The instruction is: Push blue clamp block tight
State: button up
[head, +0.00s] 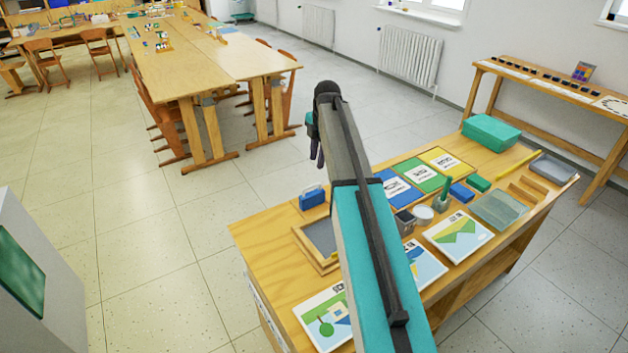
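A blue block (313,198) with a pale raised part stands near the left back edge of the wooden table (262,235). It appears to rest on a small wooden piece; whether it touches anything beside it is too small to tell. A second, plain blue block (461,192) lies further right, next to a green one. My gripper (317,157) hangs at the far end of my raised arm, in the picture just above the first blue block. Its dark fingers point down, and their opening cannot be made out. I see nothing held in it.
A wooden frame with a grey panel (321,238) lies in front of the first blue block, partly hidden by my arm. Cards, cups, trays and a green box (491,133) fill the table's right part. Bare wood shows at the left end. Long tables stand behind.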

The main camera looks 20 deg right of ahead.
jog(key=p, duration=0.4)
send_over(314, 194)
jog(key=shift+w+f, duration=0.1)
jog(key=shift+f, duration=5.7)
grip_shut()
